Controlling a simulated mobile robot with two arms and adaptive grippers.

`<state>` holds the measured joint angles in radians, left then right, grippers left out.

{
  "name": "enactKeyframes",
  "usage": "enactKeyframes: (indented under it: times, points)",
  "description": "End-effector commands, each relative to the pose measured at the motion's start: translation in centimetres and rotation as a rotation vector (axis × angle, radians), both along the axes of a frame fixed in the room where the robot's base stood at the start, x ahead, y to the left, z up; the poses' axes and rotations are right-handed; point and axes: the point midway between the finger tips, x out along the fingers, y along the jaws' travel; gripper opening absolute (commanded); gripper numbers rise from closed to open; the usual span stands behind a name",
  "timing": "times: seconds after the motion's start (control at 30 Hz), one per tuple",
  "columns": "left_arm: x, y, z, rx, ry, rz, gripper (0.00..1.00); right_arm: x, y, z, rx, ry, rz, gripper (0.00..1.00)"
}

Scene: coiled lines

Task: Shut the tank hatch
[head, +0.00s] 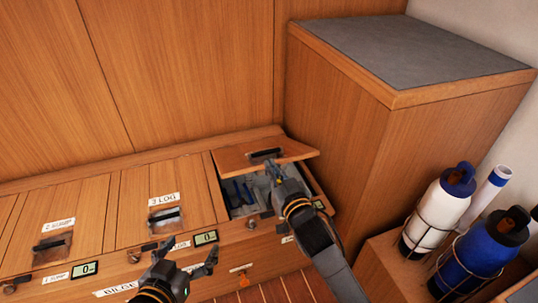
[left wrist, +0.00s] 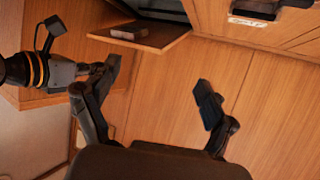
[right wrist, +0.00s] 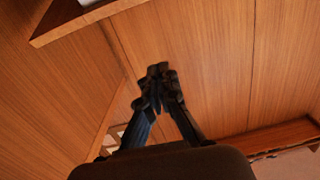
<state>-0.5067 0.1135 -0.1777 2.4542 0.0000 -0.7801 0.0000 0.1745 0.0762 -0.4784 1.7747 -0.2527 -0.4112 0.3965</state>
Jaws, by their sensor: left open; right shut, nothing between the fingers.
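The tank hatch lid (head: 262,153) is a wooden panel with a dark recessed handle. It stands raised at the back of the rightmost compartment (head: 212,182), which is open and holds bluish-grey items. The tilted lid also shows in the left wrist view (left wrist: 165,38). My right gripper (head: 273,171) is shut and empty, at the lid's front edge over the opening; whether it touches the lid I cannot tell. Its closed fingers show in the right wrist view (right wrist: 158,85). My left gripper (head: 186,262) is open and empty, low in front of the locker; its spread fingers fill the left wrist view (left wrist: 157,92).
Two closed hatches, a middle one (head: 160,198) and a left one (head: 55,235), lie beside the opening. A tall wooden cabinet (head: 350,130) stands close on the right. A white bottle (head: 437,213) and a blue bottle (head: 478,258) stand in wire holders at lower right.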

Motion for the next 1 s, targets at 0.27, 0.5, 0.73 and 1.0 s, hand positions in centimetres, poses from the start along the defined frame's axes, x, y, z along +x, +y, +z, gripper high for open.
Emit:
enactKeyframes:
  times: [0.27, 0.5, 0.73, 1.0]
  points:
    - [-0.9, 0.4, -1.3, 0.019, 0.081, 0.006, 0.84, 1.8, -0.3, -1.6, -0.041, 0.084, -0.039, 0.0]
    - [1.3, -0.7, 2.2, -0.034, -0.14, -0.01, 0.84, 4.5, 0.6, -2.2, -0.039, 0.081, -0.038, 0.0]
    - [2.4, -1.7, 7.0, -0.099, -0.402, -0.026, 0.84, 7.5, 1.6, -2.7, -0.039, 0.082, -0.038, 0.0]
    - [1.9, -2.4, 12.5, -0.179, -0.705, -0.043, 0.84, 10.7, 2.7, -3.1, -0.04, 0.081, -0.038, 0.0]
